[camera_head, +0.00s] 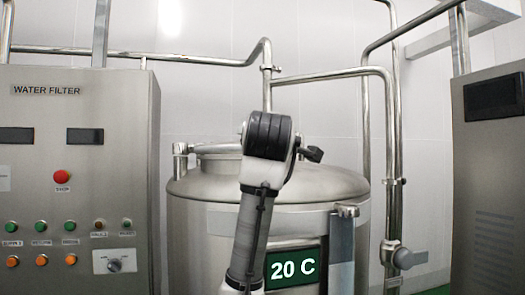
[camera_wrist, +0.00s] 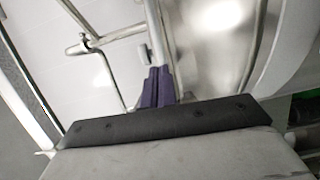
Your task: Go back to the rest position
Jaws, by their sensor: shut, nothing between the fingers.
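My gripper (camera_wrist: 155,86) shows in the wrist view as two dark purple fingertips side by side, shut and empty. The dark edge and grey body below them are mine. In the head view my arm rises in front of the steel tank, with a black joint at its top. My gripper cannot be made out in that view.
The steel tank (camera_head: 312,187) stands in the middle, with a "20 C" display (camera_head: 293,267). A "WATER FILTER" panel (camera_head: 85,130) with buttons is at left. A grey cabinet (camera_head: 490,190) is at right. Steel pipes (camera_head: 391,130) run up beside the tank.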

